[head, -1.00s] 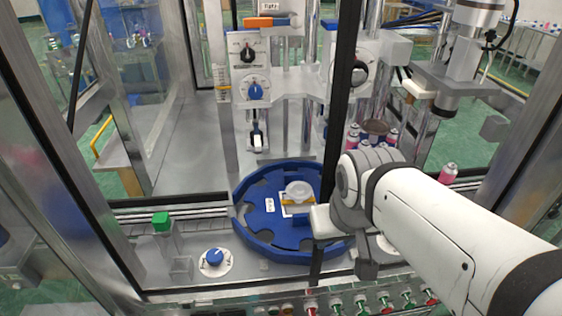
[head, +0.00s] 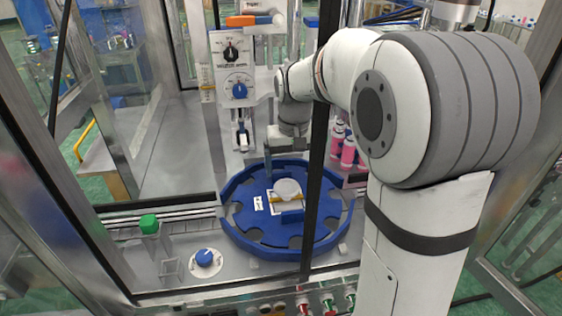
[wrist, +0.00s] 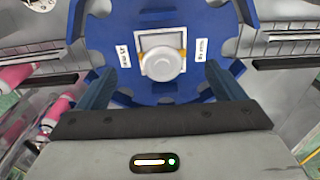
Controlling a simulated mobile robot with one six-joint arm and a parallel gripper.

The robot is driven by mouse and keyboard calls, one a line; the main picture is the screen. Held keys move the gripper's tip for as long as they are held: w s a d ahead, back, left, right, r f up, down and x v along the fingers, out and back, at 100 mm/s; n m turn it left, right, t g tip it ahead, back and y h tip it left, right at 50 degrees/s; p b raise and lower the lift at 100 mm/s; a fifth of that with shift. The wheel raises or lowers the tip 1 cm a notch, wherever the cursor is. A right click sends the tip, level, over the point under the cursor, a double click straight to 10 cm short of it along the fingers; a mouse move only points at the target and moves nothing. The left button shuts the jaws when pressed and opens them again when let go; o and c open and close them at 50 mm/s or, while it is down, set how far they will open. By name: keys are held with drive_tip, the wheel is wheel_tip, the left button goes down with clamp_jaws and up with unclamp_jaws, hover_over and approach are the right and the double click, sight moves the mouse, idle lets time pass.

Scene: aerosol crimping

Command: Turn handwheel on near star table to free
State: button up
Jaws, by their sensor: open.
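The blue star table (head: 240,232) is a notched disc near the front of the machine. Its handwheel (head: 287,188) is a pale round knob at the middle, on a white plate with yellow marks. In the wrist view the handwheel (wrist: 163,64) lies between two white labels too small to read. My gripper (wrist: 158,72) is open and empty, with one blue finger on each side of the handwheel, clear of it. In the head view my arm reaches in from the right, and the wrist is above the far side of the star table.
A dark upright post (head: 318,150) stands just right of the handwheel in the head view. Pink cans (head: 348,152) stand behind it. A dial panel (head: 238,75) rises at the back. A green cap (head: 149,223) and a blue knob (head: 205,257) are at front left.

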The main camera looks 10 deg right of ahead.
sight(287, 188)
drive_tip(key=shift+g, duration=0.3)
drive_tip(key=w+f, duration=0.2)
drive_tip(key=w, duration=0.1)
drive_tip(key=shift+w, duration=0.25)
drive_tip(key=shift+w+f, duration=0.2)
drive_tip(key=shift+w, duration=0.15)
drive_tip(key=shift+f, duration=0.25)
wheel_tip(287, 188, down, 7)
drive_tip(key=shift+f+p, duration=0.2)
drive_tip(key=shift+p, duration=0.5)
